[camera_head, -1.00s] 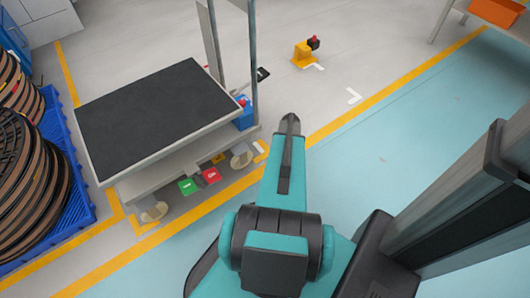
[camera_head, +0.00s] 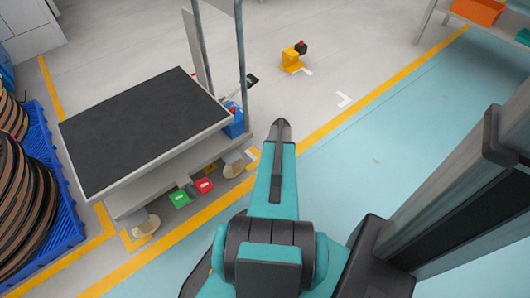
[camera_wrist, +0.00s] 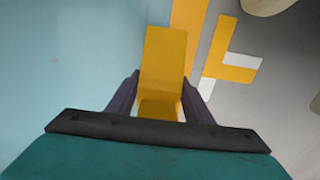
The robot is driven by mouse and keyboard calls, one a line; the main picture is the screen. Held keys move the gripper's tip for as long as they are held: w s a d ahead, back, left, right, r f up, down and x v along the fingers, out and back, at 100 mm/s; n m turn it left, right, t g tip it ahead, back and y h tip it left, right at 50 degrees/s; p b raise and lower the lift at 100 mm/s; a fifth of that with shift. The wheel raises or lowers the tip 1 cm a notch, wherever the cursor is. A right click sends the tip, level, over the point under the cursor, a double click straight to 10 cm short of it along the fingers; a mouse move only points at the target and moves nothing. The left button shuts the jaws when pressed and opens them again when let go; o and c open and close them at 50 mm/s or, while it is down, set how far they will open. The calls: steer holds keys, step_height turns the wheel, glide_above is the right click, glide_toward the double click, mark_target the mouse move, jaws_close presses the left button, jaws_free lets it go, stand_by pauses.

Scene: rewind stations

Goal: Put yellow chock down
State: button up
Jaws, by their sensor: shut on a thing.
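The yellow chock (camera_wrist: 164,65) is a block with a flat upper face, held between the two fingers of my gripper (camera_wrist: 158,98) in the wrist view. In that view it is over the floor, beside the yellow floor line; I cannot tell how high. In the head view my arm hides the chock and the fingertips. A second yellow piece with a red-topped dark knob (camera_head: 292,58) stands on the grey floor beyond the trolley.
A trolley (camera_head: 145,130) with a dark top stands at left, with green (camera_head: 180,198) and red (camera_head: 204,186) pedals below. A blue pallet (camera_head: 62,225) holds reels. Open teal floor (camera_head: 400,130) lies at right.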

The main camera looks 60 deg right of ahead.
steer(key=w+d+b, duration=0.1)
steer(key=w, duration=0.2)
steer(key=w+d+b, duration=0.1)
steer(key=w+d, duration=0.1)
steer(key=w, duration=0.1)
steer(key=w+d+f, duration=0.1)
steer(key=w+d, duration=0.1)
steer(key=w, duration=0.1)
steer(key=shift+w+d+b, duration=0.1)
steer(key=shift+w+b, duration=0.2)
steer(key=shift+b, duration=0.1)
steer(key=shift+w+d+f, duration=0.1)
steer(key=shift+w+d, duration=0.1)
steer(key=shift+w, duration=0.15)
steer(key=shift+w+d+f+b, duration=0.1)
steer(key=shift+w+f+b, duration=0.1)
steer(key=shift+f+b, duration=0.95)
steer(key=shift+f, duration=0.6)
steer(key=shift+f, duration=0.15)
steer(key=o, duration=1.4)
